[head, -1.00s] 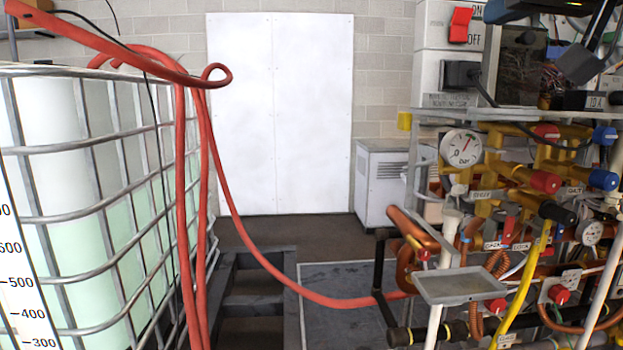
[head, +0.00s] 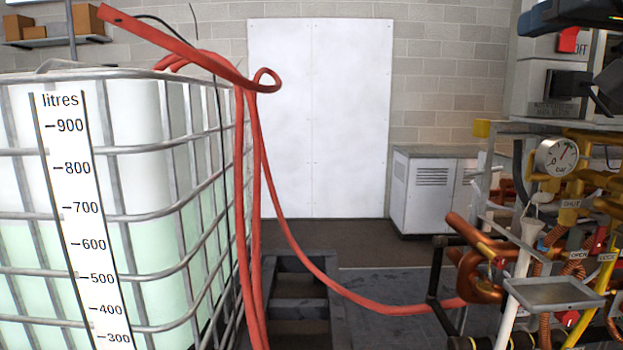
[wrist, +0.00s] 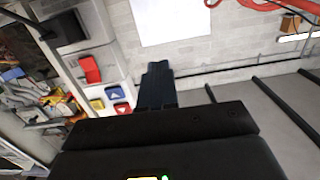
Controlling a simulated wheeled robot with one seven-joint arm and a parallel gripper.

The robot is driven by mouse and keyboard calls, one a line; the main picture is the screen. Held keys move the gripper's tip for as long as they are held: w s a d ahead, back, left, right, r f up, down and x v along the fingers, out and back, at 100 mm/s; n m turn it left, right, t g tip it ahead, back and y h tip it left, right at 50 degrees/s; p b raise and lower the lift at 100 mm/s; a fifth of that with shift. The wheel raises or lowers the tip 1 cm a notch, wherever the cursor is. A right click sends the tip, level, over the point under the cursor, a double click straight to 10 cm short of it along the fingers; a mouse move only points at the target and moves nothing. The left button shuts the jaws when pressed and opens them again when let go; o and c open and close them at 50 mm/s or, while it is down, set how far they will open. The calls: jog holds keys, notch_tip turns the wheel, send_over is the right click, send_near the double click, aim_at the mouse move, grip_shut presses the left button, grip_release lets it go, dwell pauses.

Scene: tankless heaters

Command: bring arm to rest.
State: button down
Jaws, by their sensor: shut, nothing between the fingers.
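My gripper (wrist: 158,84) shows in the wrist view as dark fingers held together with nothing between them. It points toward a pale block wall and is clear of any surface that I can make out. In the head view, dark parts at the top right edge may be my arm, but I cannot tell, and my fingertips are not clear there.
A caged water tank (head: 182,150) stands at left with a red hose (head: 250,200) draped over it. The pipe and valve rig with a gauge (head: 556,156) fills the right. A red switch (wrist: 90,69) is left of my gripper. Floor (head: 330,248) lies between.

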notch_tip(320, 180, down, 18)
jog(key=w+a+m+y, duration=0.2)
jog(key=a, duration=0.1)
jog(key=s+a+f+m+h+p, duration=0.1)
jog(key=s+f, duration=0.4)
jog(key=f, duration=0.4)
jog(key=s+a+f+m+p, duration=0.15)
jog(key=s+f, duration=0.35)
jog(key=f, duration=0.5)
jog(key=s+f+n+g+h, duration=0.1)
jog(key=s+f, duration=0.5)
jog(key=s, duration=0.6)
jog(key=s+f+n+g+h, duration=0.1)
jog(key=s+f, duration=0.4)
jog(key=s, duration=0.8)
jog(key=s+r+n, duration=0.1)
jog(key=s+n, duration=0.1)
jog(key=s, duration=0.7)
jog(key=shift+s+r+y, duration=0.25)
jog(key=shift+s+y, duration=0.05)
jog(key=shift+s, duration=0.05)
jog(key=shift+d+n, duration=0.1)
jog(key=shift+n, duration=0.15)
